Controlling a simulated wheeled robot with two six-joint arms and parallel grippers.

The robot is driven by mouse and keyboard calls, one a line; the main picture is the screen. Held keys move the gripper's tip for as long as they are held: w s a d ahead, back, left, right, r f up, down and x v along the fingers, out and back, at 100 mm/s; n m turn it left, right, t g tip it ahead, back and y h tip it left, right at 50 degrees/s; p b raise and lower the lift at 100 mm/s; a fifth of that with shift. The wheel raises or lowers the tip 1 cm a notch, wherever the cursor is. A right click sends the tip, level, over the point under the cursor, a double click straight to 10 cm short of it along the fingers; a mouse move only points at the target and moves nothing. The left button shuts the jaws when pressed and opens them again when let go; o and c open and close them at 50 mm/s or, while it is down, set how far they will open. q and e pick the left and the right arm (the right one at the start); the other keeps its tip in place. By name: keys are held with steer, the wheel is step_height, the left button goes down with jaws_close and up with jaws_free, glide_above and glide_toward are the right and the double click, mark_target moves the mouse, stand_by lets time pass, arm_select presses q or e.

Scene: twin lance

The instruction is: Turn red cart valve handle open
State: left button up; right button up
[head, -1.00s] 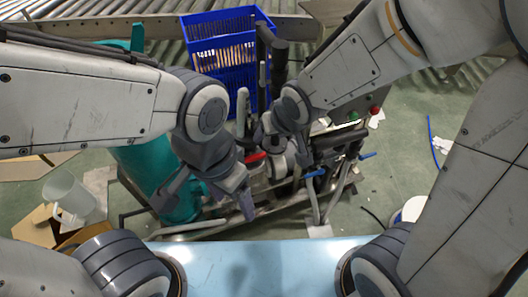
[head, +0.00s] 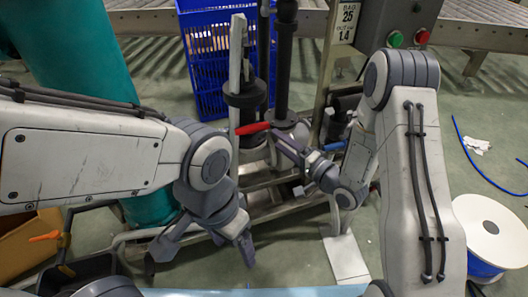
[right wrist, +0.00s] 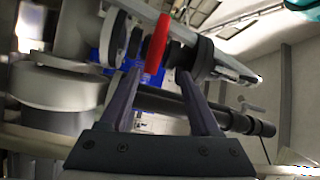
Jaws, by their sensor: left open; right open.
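The red valve handle (head: 252,128) sits on the cart's dark and grey pipework in the head view, pointing left from the valve. My right gripper (head: 279,140) is at the handle's right end, reaching in from the right. In the right wrist view the red handle (right wrist: 157,45) stands upright between the tips of the open fingers of my right gripper (right wrist: 158,75). I cannot tell whether either finger touches it. My left gripper (head: 205,248) is open and empty, low in front of the cart, apart from the handle.
A blue crate (head: 205,60) stands behind the pipes. A teal cylinder (head: 85,50) is on the left. A control box with green and red buttons (head: 398,25) is at the upper right. A white-topped spool (head: 490,228) and blue hose (head: 480,165) lie on the right floor.

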mark_target(252, 127)
steer(key=w+a+m+t+b, duration=0.1)
steer(key=w+a+m+b, duration=0.1)
steer(key=w+a+b, duration=0.2)
steer(key=w+f+b, duration=0.1)
steer(key=w+b, duration=0.1)
steer(key=shift+w+a+y, duration=0.35)
steer(key=shift+w+y, duration=0.05)
arm_select(q)
step_height(252, 127, down, 8)
arm_select(e)
jaws_close()
